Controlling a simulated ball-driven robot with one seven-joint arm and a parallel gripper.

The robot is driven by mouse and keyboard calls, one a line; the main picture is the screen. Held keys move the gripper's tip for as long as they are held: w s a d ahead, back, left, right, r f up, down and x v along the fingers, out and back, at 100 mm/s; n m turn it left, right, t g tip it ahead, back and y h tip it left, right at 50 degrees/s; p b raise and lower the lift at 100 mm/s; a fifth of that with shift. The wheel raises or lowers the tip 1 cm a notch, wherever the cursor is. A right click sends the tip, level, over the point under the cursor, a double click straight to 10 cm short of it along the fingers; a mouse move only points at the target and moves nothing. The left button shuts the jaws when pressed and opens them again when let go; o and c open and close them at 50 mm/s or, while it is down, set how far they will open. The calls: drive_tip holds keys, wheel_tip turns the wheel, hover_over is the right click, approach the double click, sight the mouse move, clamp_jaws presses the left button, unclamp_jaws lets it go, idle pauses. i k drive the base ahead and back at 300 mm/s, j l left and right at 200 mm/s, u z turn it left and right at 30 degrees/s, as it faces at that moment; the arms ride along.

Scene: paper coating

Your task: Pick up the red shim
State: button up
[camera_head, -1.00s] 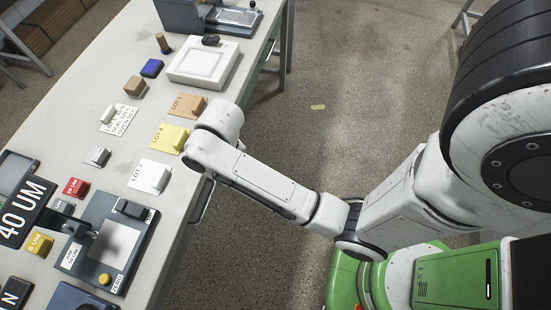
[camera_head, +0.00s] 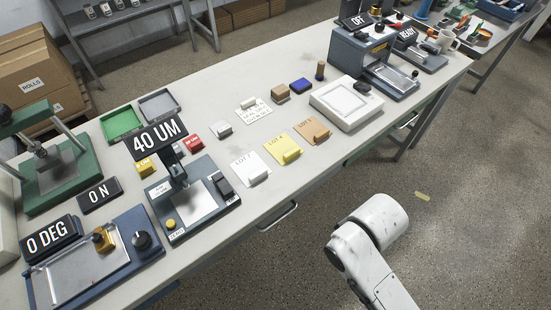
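The red shim (camera_head: 194,143) is a small red block with a pale label. It lies on the table just right of the black "40 UM" display and behind the grey gauge (camera_head: 190,200). A yellow shim (camera_head: 145,166) is to its left, and a grey block (camera_head: 221,130) is to its right. Nothing touches the red shim from my side. My arm shows at the lower right, off the table's front edge. My gripper is not visible in this view.
Lot cards (camera_head: 250,168) with small blocks lie along the front of the table (camera_head: 270,190). A white scale (camera_head: 346,103) stands farther right. A green tray (camera_head: 121,123) and grey tray lie behind the gauge.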

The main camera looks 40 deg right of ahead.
sight(194, 143)
drive_tip(key=u, duration=0.2)
drive_tip(key=l+u, duration=0.15)
drive_tip(key=l, duration=0.25)
drive_tip(key=k+l+u, duration=0.1)
drive_tip(key=l, duration=0.35)
drive_tip(key=k+l+u, duration=0.15)
drive_tip(key=l, duration=0.2)
drive_tip(key=k+l+u, duration=0.1)
drive_tip(key=l, duration=0.3)
drive_tip(key=k+l+u, duration=0.15)
drive_tip(key=l, duration=0.25)
drive_tip(key=k+l+u, duration=0.15)
drive_tip(key=l, duration=0.2)
drive_tip(key=i+l+u, duration=0.25)
drive_tip(key=i+l, duration=0.2)
drive_tip(key=i+l+u, duration=0.2)
drive_tip(key=i+l, duration=0.2)
drive_tip(key=i+l+u, duration=0.25)
drive_tip(key=i+l, duration=0.25)
drive_tip(key=l, duration=0.1)
